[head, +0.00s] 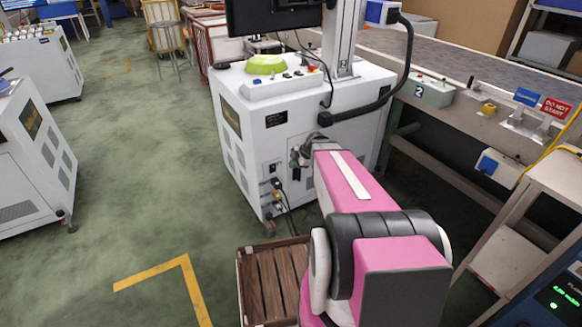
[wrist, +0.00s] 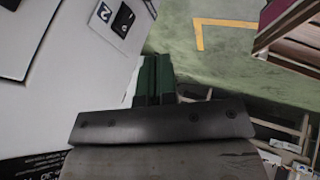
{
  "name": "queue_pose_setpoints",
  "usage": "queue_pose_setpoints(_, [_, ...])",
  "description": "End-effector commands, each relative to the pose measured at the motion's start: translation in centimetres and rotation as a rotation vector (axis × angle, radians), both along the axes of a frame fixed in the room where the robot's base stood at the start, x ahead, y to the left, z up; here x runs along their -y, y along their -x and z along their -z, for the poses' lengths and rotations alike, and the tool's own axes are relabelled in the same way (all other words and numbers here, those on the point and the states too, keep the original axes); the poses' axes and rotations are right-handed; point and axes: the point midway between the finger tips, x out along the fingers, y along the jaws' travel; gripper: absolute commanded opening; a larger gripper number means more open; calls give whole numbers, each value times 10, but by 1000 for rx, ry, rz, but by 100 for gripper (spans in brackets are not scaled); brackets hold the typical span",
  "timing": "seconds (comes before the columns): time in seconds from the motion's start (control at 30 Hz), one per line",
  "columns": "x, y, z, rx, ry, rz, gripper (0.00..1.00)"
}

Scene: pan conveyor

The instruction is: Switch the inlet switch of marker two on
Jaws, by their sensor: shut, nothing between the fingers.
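The marker is a white cabinet (head: 249,130) with an inlet panel on its lower front. The black inlet switch (head: 273,168) shows on that panel, left of my gripper (head: 295,158). My gripper's dark green fingers (wrist: 154,62) are shut and empty. They are close to the cabinet face, below and right of the switch in the wrist view; no contact is visible. Whether the switch is on or off is too small to tell.
Plugs and dark cables (head: 279,190) hang below the switch. A wooden slatted crate (head: 240,285) stands on the floor in front of the cabinet. The conveyor (head: 480,115) runs along the right side. Green floor to the left is clear, with other white cabinets (head: 38,170) beyond.

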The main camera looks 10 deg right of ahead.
Motion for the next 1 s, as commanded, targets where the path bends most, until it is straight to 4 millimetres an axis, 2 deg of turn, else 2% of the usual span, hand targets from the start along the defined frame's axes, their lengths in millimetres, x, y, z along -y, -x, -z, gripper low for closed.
queue_pose_setpoints(0.63, [-5, -6, 7, 0, -1, -1, 0])
queue_pose_setpoints(0.77, [-12, -12, 19, 0, 0, -1, 0])
queue_pose_setpoints(1.0, [-33, -27, 55, 0, -2, -1, 0])
